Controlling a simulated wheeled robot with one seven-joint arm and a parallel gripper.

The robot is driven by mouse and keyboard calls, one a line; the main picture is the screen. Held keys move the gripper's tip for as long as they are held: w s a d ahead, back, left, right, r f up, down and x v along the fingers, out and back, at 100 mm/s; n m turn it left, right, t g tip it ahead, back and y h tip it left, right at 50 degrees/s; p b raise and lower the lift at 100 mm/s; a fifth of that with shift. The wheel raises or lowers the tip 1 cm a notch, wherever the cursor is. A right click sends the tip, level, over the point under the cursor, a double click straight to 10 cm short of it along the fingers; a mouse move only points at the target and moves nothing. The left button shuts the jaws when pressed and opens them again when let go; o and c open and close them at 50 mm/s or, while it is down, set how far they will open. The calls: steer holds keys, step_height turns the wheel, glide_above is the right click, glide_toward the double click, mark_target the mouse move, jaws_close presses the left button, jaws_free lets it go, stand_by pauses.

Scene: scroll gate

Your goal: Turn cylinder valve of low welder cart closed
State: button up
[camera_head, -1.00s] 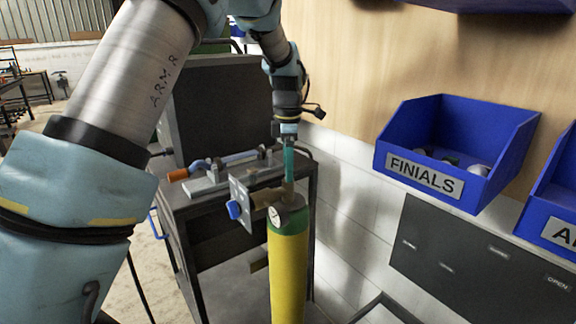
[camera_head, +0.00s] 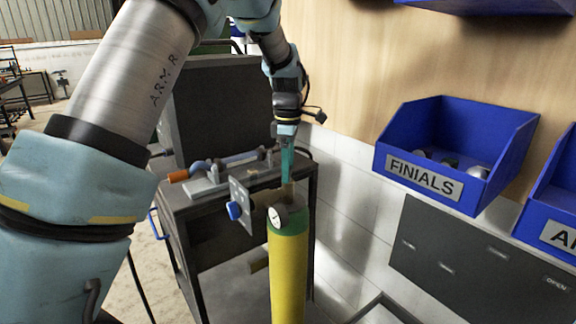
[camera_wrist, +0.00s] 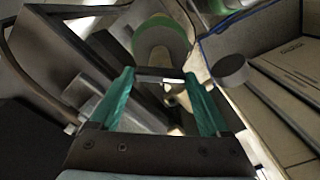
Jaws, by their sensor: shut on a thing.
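The yellow cylinder (camera_head: 288,270) with a green shoulder stands upright at the welder cart (camera_head: 225,230); its green and pale end also shows in the wrist view (camera_wrist: 160,38). A round gauge (camera_head: 278,216) and a blue knob (camera_head: 234,210) sit near its top. My gripper (camera_head: 288,180) points down over the cylinder's top, its teal fingers on the valve. In the wrist view my gripper (camera_wrist: 160,80) has its fingers on both ends of a narrow dark bar, the valve handle (camera_wrist: 160,76). The valve is mostly hidden by the fingers in the head view.
A blue bin labelled FINIALS (camera_head: 450,150) hangs on the wall to the right. A dark panel (camera_head: 480,255) is below it. The wall is close to the cylinder's right.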

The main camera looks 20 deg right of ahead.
steer(key=m, duration=0.7)
steer(key=shift+p, duration=0.4)
steer(key=m, duration=0.6)
steer(key=shift+m, duration=0.4)
steer(key=m+p, duration=0.1)
steer(key=m, duration=0.8)
steer(key=shift+m, duration=0.4)
steer(key=shift+m+p, duration=0.45)
steer(key=shift+m, duration=1.15)
steer(key=o, duration=1.2)
steer(key=shift+r, duration=0.15)
